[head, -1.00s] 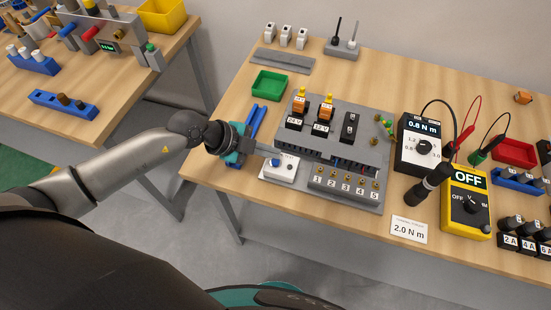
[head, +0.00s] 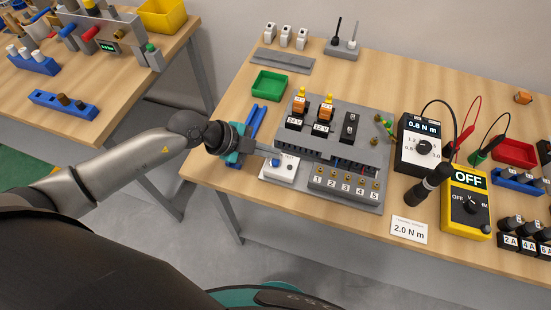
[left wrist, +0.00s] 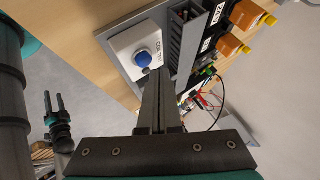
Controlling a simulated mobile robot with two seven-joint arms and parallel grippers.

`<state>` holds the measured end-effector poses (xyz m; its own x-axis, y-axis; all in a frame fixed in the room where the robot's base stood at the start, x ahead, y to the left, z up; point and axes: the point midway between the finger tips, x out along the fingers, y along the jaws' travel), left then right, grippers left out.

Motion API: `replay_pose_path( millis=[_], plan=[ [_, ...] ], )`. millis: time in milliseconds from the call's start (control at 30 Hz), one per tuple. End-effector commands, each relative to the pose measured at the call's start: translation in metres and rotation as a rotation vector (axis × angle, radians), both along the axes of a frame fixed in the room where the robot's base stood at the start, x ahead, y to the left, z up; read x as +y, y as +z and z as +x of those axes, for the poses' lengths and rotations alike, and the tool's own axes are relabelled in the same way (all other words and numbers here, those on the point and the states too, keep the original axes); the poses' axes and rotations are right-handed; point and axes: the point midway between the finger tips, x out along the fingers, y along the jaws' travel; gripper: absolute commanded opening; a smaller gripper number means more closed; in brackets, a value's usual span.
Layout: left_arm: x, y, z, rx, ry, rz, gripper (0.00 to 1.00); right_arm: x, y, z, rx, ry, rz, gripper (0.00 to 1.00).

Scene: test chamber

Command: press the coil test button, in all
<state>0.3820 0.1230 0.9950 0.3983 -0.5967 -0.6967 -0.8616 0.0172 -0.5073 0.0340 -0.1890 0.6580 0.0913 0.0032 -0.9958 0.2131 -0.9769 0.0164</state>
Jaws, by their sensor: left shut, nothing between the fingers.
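The coil test button is a round blue button (left wrist: 143,58) on a white box (left wrist: 127,45) in the left wrist view. In the head view the blue button (head: 275,162) and its white box (head: 284,175) are at the front left corner of the grey relay board (head: 345,194). My left gripper (head: 280,153) is shut and empty, reaching in from the left over the back of the box. Its fingertips (left wrist: 158,73) appear close beside the button in the left wrist view; I cannot tell whether they touch it.
Relays (head: 326,109) stand on the board behind the box. A green tray (head: 269,84) lies behind the left gripper. A black torque device (head: 420,147) and a yellow meter (head: 466,203) stand to the right. The table front below the box is clear.

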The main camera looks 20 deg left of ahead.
Motion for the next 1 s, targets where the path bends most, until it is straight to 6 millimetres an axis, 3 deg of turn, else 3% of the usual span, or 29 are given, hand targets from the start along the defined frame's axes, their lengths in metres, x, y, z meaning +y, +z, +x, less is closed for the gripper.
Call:
replay_pose_path(
  millis=[1000],
  plan=[
    [0.0, -0.0087, -0.0001, 0.0, 0.0, 0.0, 0.0, 0.0003, 0.0026, 0.0, 0.0, 0.0, 0.0, 0.5]
  ],
)
